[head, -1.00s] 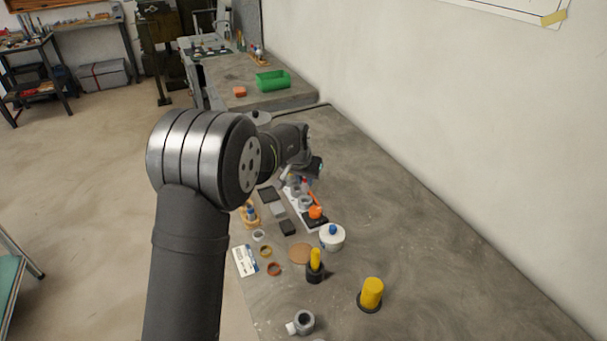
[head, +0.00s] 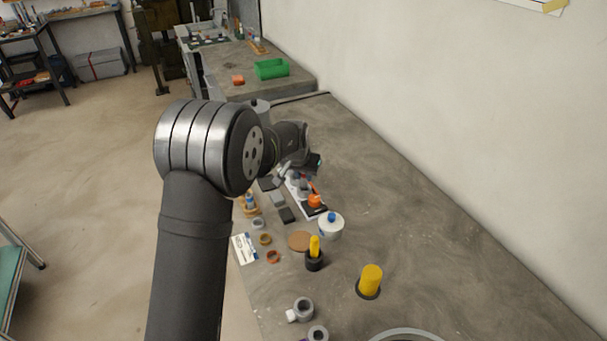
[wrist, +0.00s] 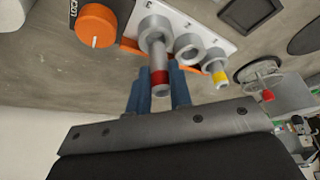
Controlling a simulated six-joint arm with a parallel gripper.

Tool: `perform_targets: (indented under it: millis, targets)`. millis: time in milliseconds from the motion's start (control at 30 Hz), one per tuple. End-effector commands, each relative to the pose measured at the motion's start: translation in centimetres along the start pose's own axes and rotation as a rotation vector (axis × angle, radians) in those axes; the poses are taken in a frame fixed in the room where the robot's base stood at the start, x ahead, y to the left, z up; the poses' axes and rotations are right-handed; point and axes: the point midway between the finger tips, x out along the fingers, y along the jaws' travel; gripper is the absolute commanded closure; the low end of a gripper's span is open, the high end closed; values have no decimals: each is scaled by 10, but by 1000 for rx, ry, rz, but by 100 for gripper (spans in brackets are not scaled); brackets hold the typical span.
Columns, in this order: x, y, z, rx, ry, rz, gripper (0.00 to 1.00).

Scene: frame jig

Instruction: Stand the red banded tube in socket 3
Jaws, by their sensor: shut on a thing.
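The red banded tube (wrist: 159,76) is grey with a red band near its end. In the wrist view it lies between the two blue fingers of my gripper (wrist: 160,90), which is shut on it. Its far end meets a grey socket ring (wrist: 153,27) on a white strip (wrist: 178,12); I cannot tell how deep it sits. Beside it is an empty socket ring (wrist: 188,48), then a yellow banded tube (wrist: 220,76) in another ring. In the head view my gripper (head: 313,164) is over the strip's far end, and the red tube cannot be made out.
An orange knob (wrist: 97,25) sits beside the strip; it also shows in the head view (head: 315,200). A white jar with a blue knob (head: 331,224) and yellow pieces (head: 370,280) stand nearer. The bench right of the strip is clear.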

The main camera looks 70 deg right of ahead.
Motion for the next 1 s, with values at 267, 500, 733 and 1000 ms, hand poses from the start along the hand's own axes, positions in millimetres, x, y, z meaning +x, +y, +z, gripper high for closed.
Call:
perform_targets:
  millis: [267,500,733,1000]
  targets:
    - [0,0,0,0,0,0,100]
    - [3,0,1,0,-1,0,100]
    - [11,0,5,0,-1,0,100]
    - [19,0,8,0,0,0,100]
